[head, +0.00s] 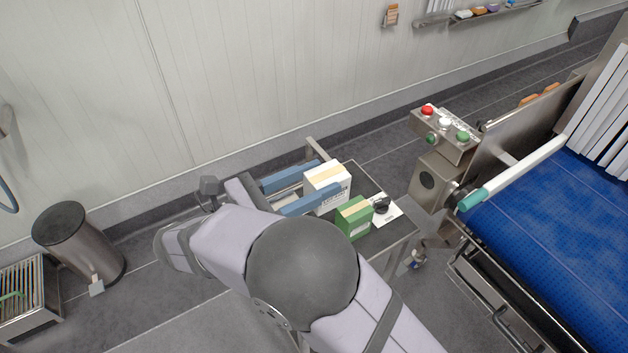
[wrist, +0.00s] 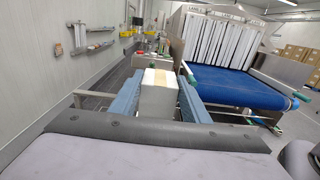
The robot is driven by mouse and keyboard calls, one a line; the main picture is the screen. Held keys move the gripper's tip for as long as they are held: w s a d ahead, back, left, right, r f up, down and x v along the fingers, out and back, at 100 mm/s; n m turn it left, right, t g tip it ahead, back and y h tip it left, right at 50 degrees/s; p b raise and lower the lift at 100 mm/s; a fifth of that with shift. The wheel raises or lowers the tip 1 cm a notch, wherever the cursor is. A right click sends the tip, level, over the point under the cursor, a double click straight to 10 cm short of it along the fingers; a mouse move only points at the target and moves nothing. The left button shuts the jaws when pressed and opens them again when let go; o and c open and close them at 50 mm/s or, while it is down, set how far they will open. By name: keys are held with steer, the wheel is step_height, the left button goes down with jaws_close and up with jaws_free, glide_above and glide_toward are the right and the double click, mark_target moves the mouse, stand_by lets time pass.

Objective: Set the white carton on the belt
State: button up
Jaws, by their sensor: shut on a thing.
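The white carton (head: 329,190) has a tan tape strip along its top. It stands upright at the small side table (head: 385,236); I cannot tell whether it touches the top. My gripper (head: 308,188) has its two blue fingers on either side of the carton and is shut on it. In the wrist view the carton (wrist: 158,95) sits between the blue fingers (wrist: 158,98). The blue belt (head: 560,235) lies to the right, apart from the table, and also shows in the wrist view (wrist: 232,86).
A green carton (head: 354,217) stands close beside the white one, with a dark knob-like object (head: 381,205) by it. A control post (head: 445,140) with coloured buttons and a rail with a teal end (head: 515,172) stand between table and belt. White strip curtains (head: 605,110) hang over the belt.

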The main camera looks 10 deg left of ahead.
steer(key=shift+c, duration=1.1)
steer(key=shift+w+d, duration=0.2)
steer(key=w+d+r+m+g+h+b, duration=0.15)
steer(key=w+d+m+g+h, duration=0.35)
steer(key=d, duration=0.8)
steer(key=w+d+r+m+g+b, duration=0.1)
steer(key=w+d+m+g+b, duration=0.15)
steer(key=d+g, duration=0.7)
steer(key=s+d+r+m+g+b, duration=0.1)
steer(key=s+d+r+b, duration=0.3)
steer(key=d, duration=0.8)
steer(key=s+d+r+m+g+p, duration=0.15)
steer(key=s+d, duration=0.35)
steer(key=d, duration=0.7)
steer(key=s+d+r+m+b, duration=0.2)
steer(key=s+d+r, duration=0.25)
steer(key=d, duration=0.65)
steer(key=w+a+f+n+t+y, duration=0.35)
steer(key=w+n+t, duration=0.25)
steer(key=w+t, duration=0.35)
steer(key=w+a+f+n+t+y, duration=0.25)
steer(key=w+f+n+t, duration=0.3)
steer(key=w+t, duration=0.35)
steer(key=shift+n+g+h, duration=0.25)
steer(key=shift+g+h, duration=0.25)
steer(key=shift+g, duration=0.25)
steer(key=shift+w+f, duration=0.2)
steer(key=shift+f, duration=2.1)
steer(key=shift+w+f, duration=0.2)
steer(key=shift+f, duration=2.1)
